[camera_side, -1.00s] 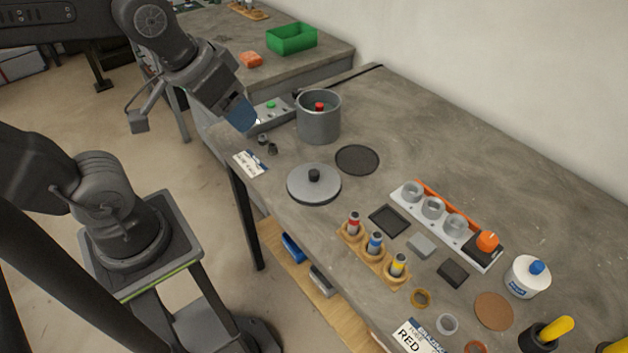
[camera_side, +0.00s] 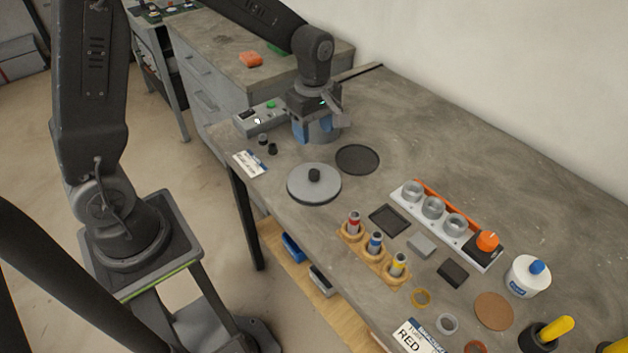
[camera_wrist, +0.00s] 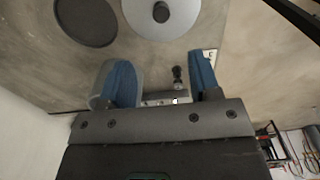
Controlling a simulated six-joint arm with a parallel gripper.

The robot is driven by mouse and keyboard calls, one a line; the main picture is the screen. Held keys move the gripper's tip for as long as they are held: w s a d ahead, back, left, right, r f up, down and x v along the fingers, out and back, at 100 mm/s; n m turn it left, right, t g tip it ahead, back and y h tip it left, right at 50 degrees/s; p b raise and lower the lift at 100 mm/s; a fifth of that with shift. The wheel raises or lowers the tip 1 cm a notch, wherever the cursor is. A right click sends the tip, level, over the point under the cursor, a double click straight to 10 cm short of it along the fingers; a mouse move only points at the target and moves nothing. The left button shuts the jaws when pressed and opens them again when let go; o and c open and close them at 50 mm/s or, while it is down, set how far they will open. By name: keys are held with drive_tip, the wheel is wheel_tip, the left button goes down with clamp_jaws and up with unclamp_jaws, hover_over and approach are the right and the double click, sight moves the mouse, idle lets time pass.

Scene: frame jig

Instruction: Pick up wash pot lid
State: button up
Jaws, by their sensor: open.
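The wash pot lid (camera_side: 300,190) is a flat grey disc with a black knob, lying on the bench near its front edge. In the wrist view the lid (camera_wrist: 183,22) is at the top, cut by the frame edge. The grey pot (camera_side: 322,134) stands behind it, mostly hidden by my gripper (camera_side: 316,128). In the wrist view my gripper (camera_wrist: 162,80) shows two blue fingers spread apart with nothing held between them. One finger overlaps the pot's rim in that view; I cannot tell whether they touch. The lid is clear of the fingers.
A dark round mat (camera_side: 357,159) lies right of the lid. A grey control box (camera_side: 260,118) with a green button and two small dark pegs (camera_side: 268,146) are left of the pot. A wooden holder with vials (camera_side: 375,256) stands in front. Bench toward the wall is clear.

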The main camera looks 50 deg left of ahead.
sight(314, 172)
wheel_tip(314, 172, down, 12)
drive_tip(key=shift+s+d+f, duration=0.1)
drive_tip(key=shift+d+f, duration=0.05)
drive_tip(key=shift+f, duration=0.1)
clamp_jaws()
idle(0.7)
drive_tip(key=shift+r, duration=0.2)
wheel_tip(314, 172, up, 4)
drive_tip(key=shift+r, duration=0.15)
drive_tip(key=s+a+r, duration=0.5)
drive_tip(key=a+r, duration=0.3)
drive_tip(key=a, duration=0.2)
drive_tip(key=shift+s+a, duration=0.15)
drive_tip(key=shift+a, duration=0.05)
